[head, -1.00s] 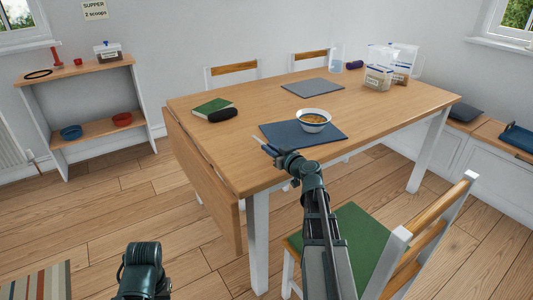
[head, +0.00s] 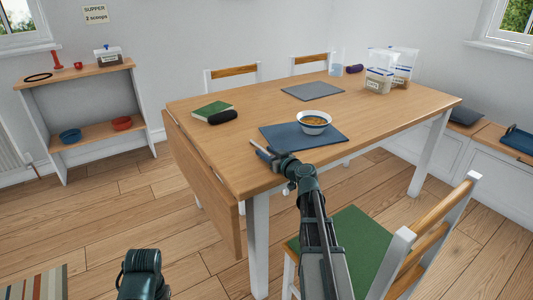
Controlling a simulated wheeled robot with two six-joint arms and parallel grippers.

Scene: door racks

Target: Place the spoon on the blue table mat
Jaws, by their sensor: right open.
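The blue table mat (head: 326,139) lies near the front edge of the wooden table. A white bowl with a blue band (head: 314,124) and orange-brown food inside stands on it. My right gripper (head: 262,151) is open at the table's front edge, just left of the mat's near-left corner. A thin pale strip shows at its fingers; I cannot tell whether this is the spoon or a finger. No spoon shows clearly anywhere else. Of my left arm only a dark link shows at the bottom left; its gripper is out of view.
A grey mat (head: 312,91), green book (head: 212,110), dark case (head: 222,117) and bags (head: 379,81) are on the table (head: 205,140). A chair with a green seat (head: 352,240) stands at the front right. A low shelf (head: 92,132) stands at the left wall.

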